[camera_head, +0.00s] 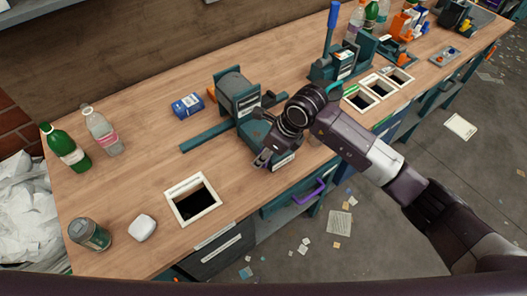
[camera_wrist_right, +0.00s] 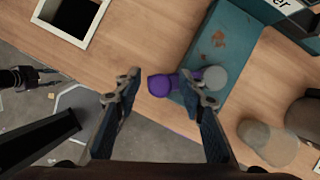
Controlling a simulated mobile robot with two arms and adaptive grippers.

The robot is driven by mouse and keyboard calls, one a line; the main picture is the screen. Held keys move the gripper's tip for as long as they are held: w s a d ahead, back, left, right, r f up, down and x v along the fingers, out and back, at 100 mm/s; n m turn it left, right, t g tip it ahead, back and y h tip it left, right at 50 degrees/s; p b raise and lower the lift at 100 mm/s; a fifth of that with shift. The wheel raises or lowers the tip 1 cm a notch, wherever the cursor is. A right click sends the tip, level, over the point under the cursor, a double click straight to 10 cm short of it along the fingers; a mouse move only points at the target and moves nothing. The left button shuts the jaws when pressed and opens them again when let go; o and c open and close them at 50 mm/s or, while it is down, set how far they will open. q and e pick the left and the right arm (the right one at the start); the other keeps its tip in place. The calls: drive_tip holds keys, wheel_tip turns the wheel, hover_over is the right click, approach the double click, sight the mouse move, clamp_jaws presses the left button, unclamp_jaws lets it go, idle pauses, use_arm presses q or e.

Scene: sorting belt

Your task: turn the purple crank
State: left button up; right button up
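The purple crank (camera_wrist_right: 160,85) shows in the right wrist view, a rounded purple grip beside the rusty teal machine base, with a grey round cap near it. My right gripper (camera_wrist_right: 163,88) is open, one finger on each side of the purple grip. A gap shows on the left; the right finger overlaps the crank's inner part, and contact cannot be told. In the head view my right gripper (camera_head: 268,158) is at the front of the teal machine (camera_head: 237,93) and hides the crank. A dark gripper-like shape, probably my left gripper (camera_wrist_right: 42,77), shows at the wrist view's left edge.
A white-framed square hole (camera_head: 193,199) is left of the machine. Bottles (camera_head: 64,147), a can (camera_head: 90,234) and a blue box (camera_head: 187,105) stand on the wooden bench. A purple drawer handle (camera_head: 309,192) is below the front edge. Another teal machine (camera_head: 335,67) stands to the right.

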clamp_jaws()
use_arm(q)
drive_tip(key=shift+a+f, duration=0.1)
drive_tip(key=shift+f, duration=0.05)
idle(0.4)
